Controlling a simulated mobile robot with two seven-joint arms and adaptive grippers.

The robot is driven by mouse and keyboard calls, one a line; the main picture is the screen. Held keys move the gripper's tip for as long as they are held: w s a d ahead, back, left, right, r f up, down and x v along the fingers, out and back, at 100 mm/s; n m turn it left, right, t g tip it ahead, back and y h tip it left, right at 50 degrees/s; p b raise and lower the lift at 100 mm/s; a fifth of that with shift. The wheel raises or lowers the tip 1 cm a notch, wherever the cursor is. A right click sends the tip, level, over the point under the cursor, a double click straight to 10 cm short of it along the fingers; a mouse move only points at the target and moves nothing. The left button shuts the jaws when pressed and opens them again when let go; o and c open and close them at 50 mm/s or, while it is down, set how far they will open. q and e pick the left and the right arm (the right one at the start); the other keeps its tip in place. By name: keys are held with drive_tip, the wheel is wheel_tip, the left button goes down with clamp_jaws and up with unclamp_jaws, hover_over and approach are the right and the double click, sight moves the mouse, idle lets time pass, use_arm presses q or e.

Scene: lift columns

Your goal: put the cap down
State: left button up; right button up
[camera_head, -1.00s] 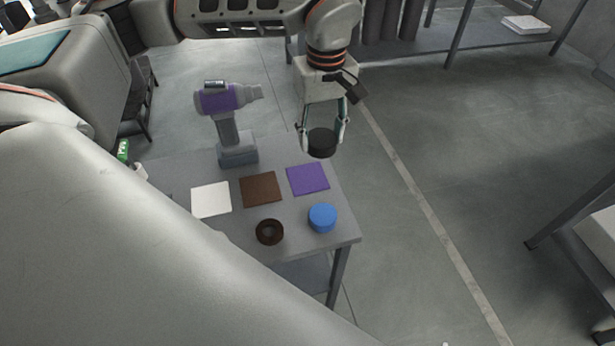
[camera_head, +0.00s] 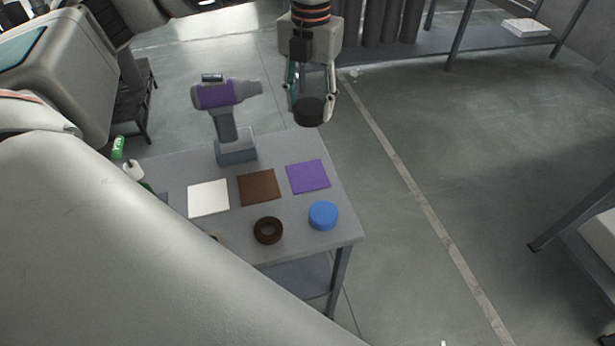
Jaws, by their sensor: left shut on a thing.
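My left gripper (camera_head: 312,98) hangs from the top of the head view with its fingers pointing down. It is shut on a black round cap (camera_head: 309,112), gripped between its two fingertips. The cap is in the air near the table's far right corner, and nothing touches it from below. A grey table (camera_head: 343,232) stands below, with a purple square (camera_head: 308,177), a brown square (camera_head: 259,187) and a white square (camera_head: 208,198) in a row. My right gripper is out of view.
A purple and grey power drill (camera_head: 228,115) stands upright at the table's back. A green bottle (camera_head: 118,147) and a small white item (camera_head: 134,171) are at the left. The floor right of the table is clear.

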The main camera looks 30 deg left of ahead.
sight(308, 176)
use_arm(q)
drive_tip(key=n, duration=0.4)
drive_tip(key=shift+w+a+r, duration=0.15)
drive_tip(key=shift+a+r, duration=0.05)
drive_tip(key=shift+a, duration=0.1)
drive_tip(key=shift+n, duration=0.3)
drive_tip(key=shift+f, duration=0.4)
wheel_tip(308, 176, down, 19)
drive_tip(key=shift+f, duration=0.1)
drive_tip(key=o, duration=1.2)
drive_tip(key=shift+f, duration=0.1)
drive_tip(key=shift+o, duration=0.2)
wheel_tip(308, 176, up, 12)
drive_tip(key=shift+r+b, duration=0.2)
drive_tip(key=shift+b, duration=0.15)
